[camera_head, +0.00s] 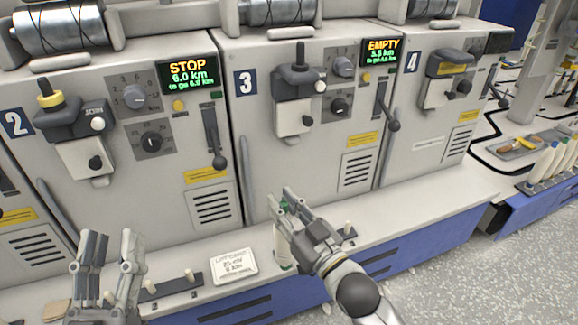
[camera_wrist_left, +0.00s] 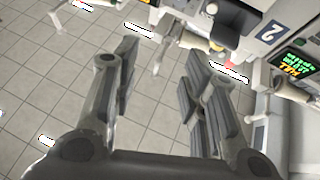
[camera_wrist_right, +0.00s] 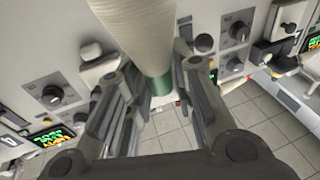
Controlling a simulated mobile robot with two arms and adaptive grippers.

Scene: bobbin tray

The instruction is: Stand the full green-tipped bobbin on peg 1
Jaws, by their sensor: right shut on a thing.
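A full cream bobbin (camera_wrist_right: 140,35) with a green tip (camera_wrist_right: 157,84) is between the fingers of my right gripper (camera_wrist_right: 155,95). In the head view the bobbin (camera_head: 283,256) is mostly hidden behind my right gripper (camera_head: 285,203), low in front of machine 3. My right gripper is shut on it. A dark peg strip (camera_head: 172,288) with short pale pegs lies on the ledge at lower left. Another strip (camera_head: 349,238) shows partly behind my right arm. I cannot tell which peg is peg 1. My left gripper (camera_head: 108,240) is open and empty, left of the first strip; its fingers (camera_wrist_left: 160,75) are apart.
A printed card (camera_head: 234,266) lies on the ledge between the strips. Machines 2, 3 and 4 (camera_head: 425,65) stand behind, with levers and knobs sticking out. At right, a blue stand (camera_head: 540,205) holds several pale bobbins (camera_head: 545,165) beside a tray (camera_head: 517,147). Floor at lower right is clear.

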